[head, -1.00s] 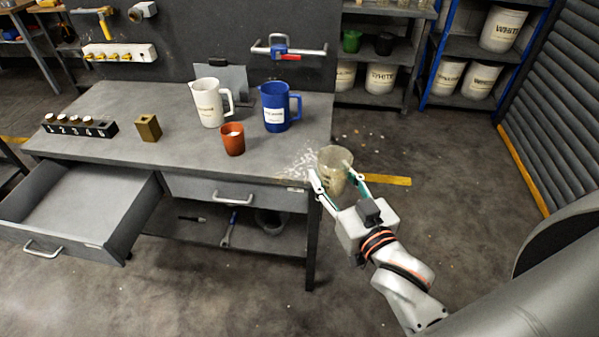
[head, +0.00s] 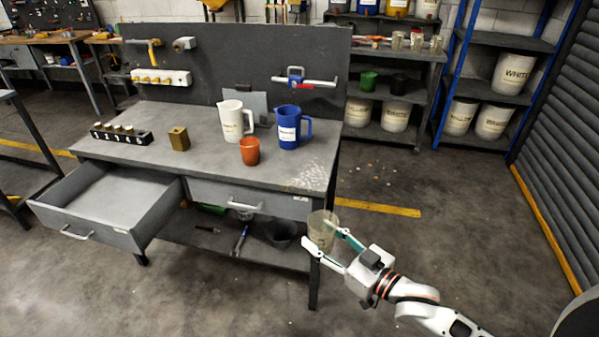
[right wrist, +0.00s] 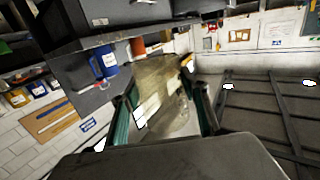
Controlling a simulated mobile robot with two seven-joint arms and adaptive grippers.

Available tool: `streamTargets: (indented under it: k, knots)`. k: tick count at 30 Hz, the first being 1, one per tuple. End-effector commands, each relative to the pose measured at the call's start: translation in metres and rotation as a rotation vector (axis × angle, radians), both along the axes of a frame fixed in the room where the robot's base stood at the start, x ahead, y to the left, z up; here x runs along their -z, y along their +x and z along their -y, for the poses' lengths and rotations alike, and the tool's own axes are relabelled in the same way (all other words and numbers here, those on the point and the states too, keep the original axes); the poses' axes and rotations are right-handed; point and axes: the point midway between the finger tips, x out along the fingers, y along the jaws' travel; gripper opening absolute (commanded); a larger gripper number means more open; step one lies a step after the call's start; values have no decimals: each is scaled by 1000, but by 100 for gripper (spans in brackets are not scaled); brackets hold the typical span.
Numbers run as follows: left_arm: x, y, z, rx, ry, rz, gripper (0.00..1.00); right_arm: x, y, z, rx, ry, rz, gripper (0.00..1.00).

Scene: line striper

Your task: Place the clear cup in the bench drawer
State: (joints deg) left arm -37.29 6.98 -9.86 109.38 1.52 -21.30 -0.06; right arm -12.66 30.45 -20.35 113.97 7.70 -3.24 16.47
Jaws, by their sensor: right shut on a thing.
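The clear cup (head: 322,230) is held by my right gripper (head: 328,243), which is shut on it in front of the bench's right end, below the top's edge. In the right wrist view the clear cup (right wrist: 165,90) sits between the two fingers (right wrist: 160,112). The bench drawer (head: 110,192) is pulled out at the left of the bench and looks empty. A second drawer (head: 250,198) to its right is closed. My left gripper is not in view.
The bench top (head: 215,165) holds a white pitcher (head: 234,121), a blue pitcher (head: 290,128), an orange cup (head: 250,151), a brass block (head: 179,138) and a numbered rack (head: 118,136). White specks lie at its right corner. Floor in front is clear.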

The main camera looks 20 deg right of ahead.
Motion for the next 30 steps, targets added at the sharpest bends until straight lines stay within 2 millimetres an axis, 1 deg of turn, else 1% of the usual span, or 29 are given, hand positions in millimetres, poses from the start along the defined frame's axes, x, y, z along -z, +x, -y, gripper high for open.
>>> streamTargets:
  k: [1, 2, 3, 5, 6, 9, 12, 13, 15, 18, 30]
  knots:
    - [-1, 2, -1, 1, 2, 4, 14, 12, 10, 19, -20, -16, -1, 14]
    - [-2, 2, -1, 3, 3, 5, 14, 17, 15, 30, -28, -17, 0, 14]
    - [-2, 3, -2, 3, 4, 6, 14, 23, 22, 46, -35, -14, -1, 14]
    - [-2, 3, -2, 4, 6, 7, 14, 28, 32, 74, -35, -14, 3, 14]
    - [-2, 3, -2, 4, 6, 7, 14, 31, 39, 94, -30, -13, 1, 14]
    - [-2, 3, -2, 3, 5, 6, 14, 30, 52, 134, -13, -7, 2, 14]
    - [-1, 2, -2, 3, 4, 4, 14, 27, 60, 162, 4, -3, 2, 14]
    - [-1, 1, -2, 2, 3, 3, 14, 26, 61, 168, 9, 0, 2, 14]
    - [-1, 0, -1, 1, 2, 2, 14, 24, 64, 178, 16, 1, 2, 14]
    - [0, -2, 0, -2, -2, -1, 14, 23, 66, 185, 21, 3, 2, 14]
    - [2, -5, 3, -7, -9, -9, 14, 23, 66, 184, 22, 5, 2, 14]
